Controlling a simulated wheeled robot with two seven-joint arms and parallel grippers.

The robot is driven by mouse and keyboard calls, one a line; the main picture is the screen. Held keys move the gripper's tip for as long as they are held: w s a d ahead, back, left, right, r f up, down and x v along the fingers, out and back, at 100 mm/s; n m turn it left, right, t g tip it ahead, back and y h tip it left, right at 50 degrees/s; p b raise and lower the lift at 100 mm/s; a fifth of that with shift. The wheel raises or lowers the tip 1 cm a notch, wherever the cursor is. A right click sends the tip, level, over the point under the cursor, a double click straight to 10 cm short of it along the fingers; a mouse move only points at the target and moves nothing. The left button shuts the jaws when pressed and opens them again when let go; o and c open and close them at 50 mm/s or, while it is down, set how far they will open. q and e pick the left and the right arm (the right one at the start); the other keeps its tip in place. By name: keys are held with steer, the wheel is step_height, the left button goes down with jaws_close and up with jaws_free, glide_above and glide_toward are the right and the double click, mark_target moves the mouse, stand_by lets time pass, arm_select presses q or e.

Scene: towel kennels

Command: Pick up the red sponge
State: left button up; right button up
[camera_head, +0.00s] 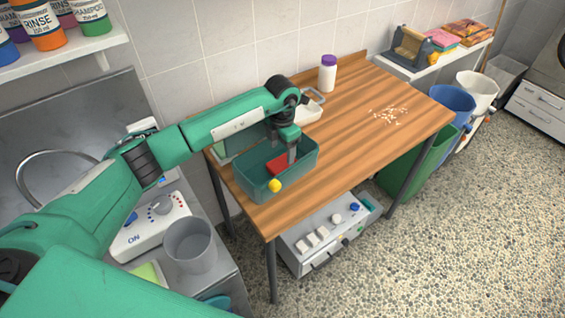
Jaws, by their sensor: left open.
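The red sponge (277,166) lies inside a dark green open bin (262,190) on the wooden table's left part. My left gripper (292,158) points down into the bin, at the sponge's right end. Its fingers are thin in this view and partly hide that end. It is open; I cannot tell whether the fingers touch the sponge. My right gripper is out of view.
White crumbs (389,115) lie on the right. The table's middle (350,140) is clear.

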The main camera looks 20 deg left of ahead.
mark_target(283, 162)
arm_select(q)
step_height(283, 162, down, 2)
steer(key=shift+f+p, duration=0.1)
steer(key=shift+p, duration=0.2)
step_height(283, 162, down, 4)
steer(key=shift+w+p, duration=0.15)
steer(key=shift+p, duration=1)
steer(key=shift+f, duration=0.35)
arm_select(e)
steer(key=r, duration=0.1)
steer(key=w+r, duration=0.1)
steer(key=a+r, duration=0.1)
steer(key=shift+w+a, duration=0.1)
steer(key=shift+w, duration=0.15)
arm_select(q)
steer(key=shift+c, duration=0.2)
steer(key=c, duration=0.7)
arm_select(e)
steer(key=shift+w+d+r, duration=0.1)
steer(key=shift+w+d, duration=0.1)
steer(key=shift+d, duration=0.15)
